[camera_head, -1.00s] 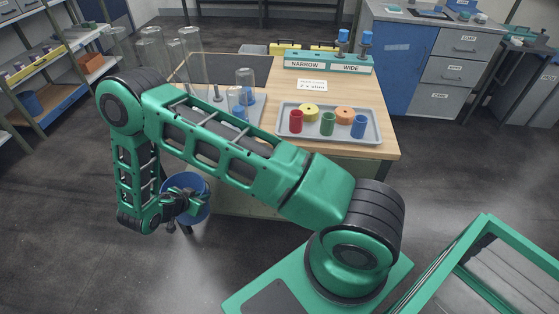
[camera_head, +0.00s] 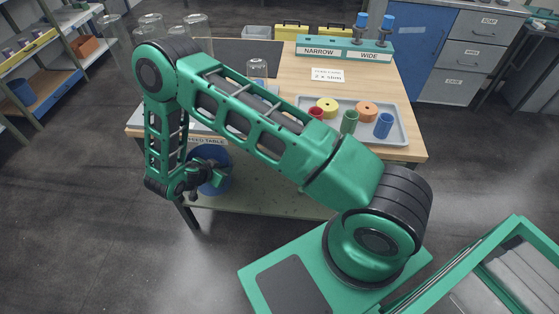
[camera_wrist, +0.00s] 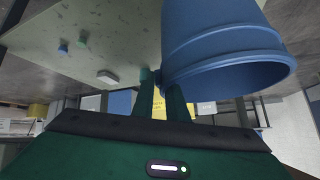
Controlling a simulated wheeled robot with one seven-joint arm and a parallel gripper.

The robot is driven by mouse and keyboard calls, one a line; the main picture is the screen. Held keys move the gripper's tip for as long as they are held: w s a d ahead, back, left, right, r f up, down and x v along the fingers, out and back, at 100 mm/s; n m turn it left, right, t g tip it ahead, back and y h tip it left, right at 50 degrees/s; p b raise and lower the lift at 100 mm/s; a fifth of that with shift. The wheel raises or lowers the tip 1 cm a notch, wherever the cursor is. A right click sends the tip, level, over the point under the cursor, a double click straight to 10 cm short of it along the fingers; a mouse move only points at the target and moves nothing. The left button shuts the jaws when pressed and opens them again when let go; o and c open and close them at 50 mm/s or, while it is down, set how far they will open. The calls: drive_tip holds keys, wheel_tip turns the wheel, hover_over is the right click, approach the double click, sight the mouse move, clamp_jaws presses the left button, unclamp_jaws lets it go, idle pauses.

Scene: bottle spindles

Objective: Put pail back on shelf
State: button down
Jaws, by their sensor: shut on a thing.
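The blue pail (camera_head: 215,168) is held by my gripper (camera_head: 214,182) at the front left of the feed table, just below the tabletop edge. In the wrist view the pail (camera_wrist: 225,45) fills the upper right, and my gripper's fingers (camera_wrist: 158,88) are closed at its rim. The table's lower shelf (camera_head: 265,203) shows under the tabletop. My arm hides part of it, and I cannot tell whether the pail touches it. A tall shelf rack (camera_head: 75,18) stands at the far left.
A table leg (camera_head: 188,214) stands close to the pail. The floor in front is clear.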

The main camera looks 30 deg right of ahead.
drive_tip(key=s+d+x, duration=0.1)
drive_tip(key=x, duration=1.5)
drive_tip(key=shift+d+r, duration=0.2)
drive_tip(key=c, duration=1.8)
unclamp_jaws()
drive_tip(key=shift+f, duration=0.1)
drive_tip(key=shift+o, duration=0.2)
drive_tip(key=shift+a, duration=0.1)
drive_tip(key=v, duration=1.2)
drive_tip(key=shift+s, duration=0.1)
